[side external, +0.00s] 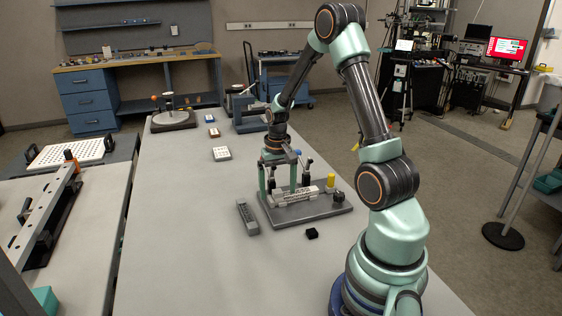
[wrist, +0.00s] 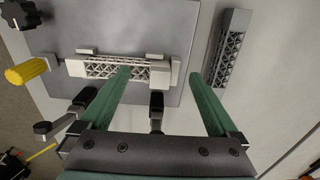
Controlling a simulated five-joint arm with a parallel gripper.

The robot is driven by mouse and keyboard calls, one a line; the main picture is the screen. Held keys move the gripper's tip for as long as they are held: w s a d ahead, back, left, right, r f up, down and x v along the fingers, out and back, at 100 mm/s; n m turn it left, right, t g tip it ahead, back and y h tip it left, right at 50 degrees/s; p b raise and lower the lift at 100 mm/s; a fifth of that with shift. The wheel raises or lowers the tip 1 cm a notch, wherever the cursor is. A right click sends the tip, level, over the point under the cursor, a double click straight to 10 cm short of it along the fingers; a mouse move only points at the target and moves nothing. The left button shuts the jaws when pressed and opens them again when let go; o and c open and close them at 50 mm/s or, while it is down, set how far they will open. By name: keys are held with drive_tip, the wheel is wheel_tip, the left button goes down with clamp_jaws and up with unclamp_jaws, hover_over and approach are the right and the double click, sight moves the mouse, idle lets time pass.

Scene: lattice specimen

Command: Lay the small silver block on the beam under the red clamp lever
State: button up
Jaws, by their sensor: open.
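A pale lattice beam (wrist: 98,68) lies on the grey fixture plate (wrist: 120,30); it also shows in the side view (side external: 308,190). A small silver block (wrist: 160,75) is at the beam's right end in the wrist view; I cannot tell whether it rests on the beam. My gripper (wrist: 160,75) is open, its green fingers apart to the left and right of the block. In the side view my gripper (side external: 283,193) is low over the plate. Two toggle clamps with black tips, one of them near the block (wrist: 156,105), stand along the beam. No red lever can be made out.
A darker grey lattice bar (wrist: 229,48) lies on the table beside the plate. A yellow knob (side external: 330,180) and a black knob (side external: 338,196) stand on the plate. A small black piece (side external: 312,233) lies in front.

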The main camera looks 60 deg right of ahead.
sight(278, 192)
drive_tip(key=shift+r, duration=2.55)
wheel_tip(278, 192, up, 12)
